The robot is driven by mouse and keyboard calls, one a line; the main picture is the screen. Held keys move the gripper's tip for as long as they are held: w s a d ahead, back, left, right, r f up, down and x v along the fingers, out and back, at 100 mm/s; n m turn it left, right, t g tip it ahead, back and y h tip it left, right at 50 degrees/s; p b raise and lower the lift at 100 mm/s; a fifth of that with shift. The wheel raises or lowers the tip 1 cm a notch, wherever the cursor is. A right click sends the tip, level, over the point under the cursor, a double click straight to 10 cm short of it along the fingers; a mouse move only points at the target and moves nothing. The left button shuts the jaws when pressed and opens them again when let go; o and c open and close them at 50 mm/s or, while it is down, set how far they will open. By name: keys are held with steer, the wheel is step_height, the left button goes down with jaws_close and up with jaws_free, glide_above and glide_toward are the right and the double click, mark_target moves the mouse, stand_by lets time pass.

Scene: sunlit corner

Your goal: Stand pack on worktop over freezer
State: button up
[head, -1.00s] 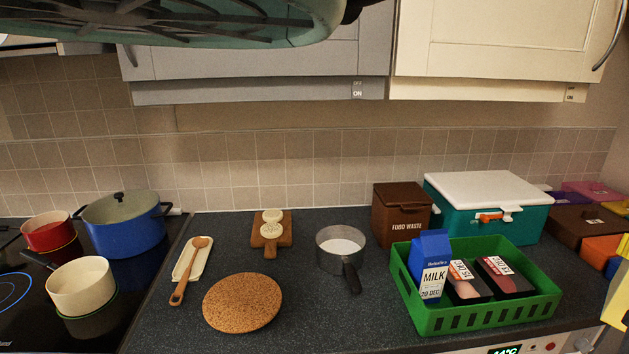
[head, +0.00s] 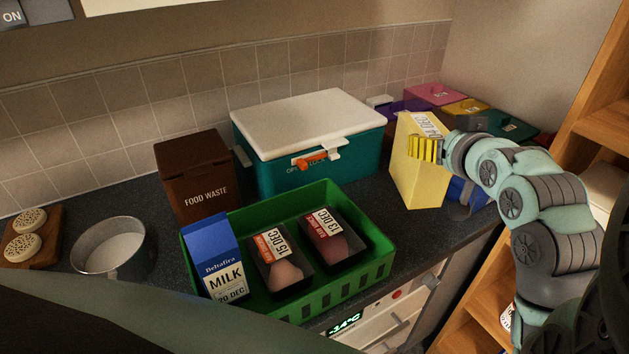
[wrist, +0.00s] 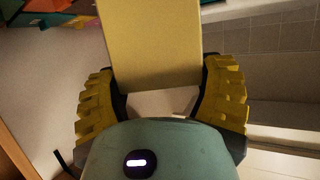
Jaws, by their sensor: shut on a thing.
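My gripper (head: 426,150) is shut on a yellow pack (head: 416,182) at the right of the head view. The pack is a tall box with a printed white label at its top, and it looks roughly upright with a slight lean. In the wrist view the pack (wrist: 150,45) lies between my two yellow ribbed fingers. The dark worktop (head: 462,232) runs behind and below it. I cannot tell whether the pack's bottom touches the worktop. The freezer (head: 372,334) is under the worktop front, its display reading -14°C.
Left of the pack stand a green crate (head: 387,265) with a milk carton (head: 215,262) and two meat trays, a teal cool box (head: 340,172) and a brown food waste bin (head: 195,180). Coloured boxes (head: 437,95) crowd the corner behind. Wooden shelving (head: 590,125) is at right.

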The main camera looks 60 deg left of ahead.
mark_target(428, 190)
steer(key=shift+s+a+f, duration=0.15)
steer(key=shift+s+a, duration=0.05)
steer(key=shift+a, duration=0.1)
step_height(428, 190, down, 5)
steer(key=shift+s+f+p, duration=0.15)
steer(key=shift+f+p, duration=0.05)
steer(key=shift+p, duration=0.6)
steer(key=shift+f+p, duration=0.45)
steer(key=shift+f, duration=1.7)
steer(key=o, duration=1.2)
steer(key=shift+o, duration=0.2)
steer(key=shift+d, duration=0.15)
